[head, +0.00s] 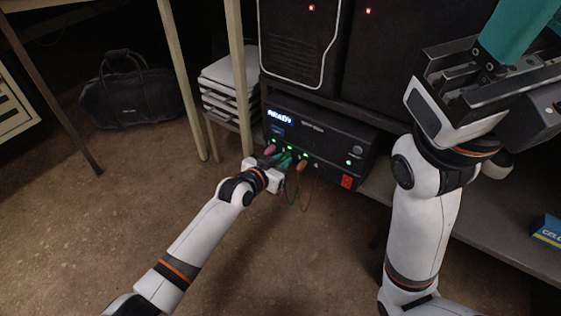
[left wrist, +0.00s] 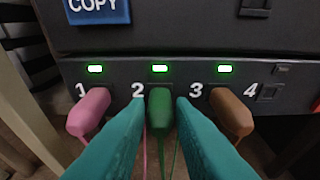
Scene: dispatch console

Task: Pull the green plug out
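The green plug (left wrist: 160,112) sits in socket 2 of the dark console unit (head: 325,137), under a lit green light. It shows small in the head view, partly hidden by my left gripper (head: 281,160). In the left wrist view my left gripper (left wrist: 160,108) has one teal finger on each side of the green plug, with narrow gaps showing. A pink plug (left wrist: 90,112) is in socket 1 and a brown plug (left wrist: 231,112) in socket 3, close outside the fingers. My right gripper (head: 515,38) is high at the upper right, its fingertips cut off by the frame.
Socket 4 (left wrist: 270,92) is empty and its light is dark. Thin cords hang below the plugs. A red switch (head: 347,182) is at the unit's lower right. Table legs (head: 240,70) and a paper stack (head: 229,85) stand left of the unit. A black bag (head: 130,90) lies farther left.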

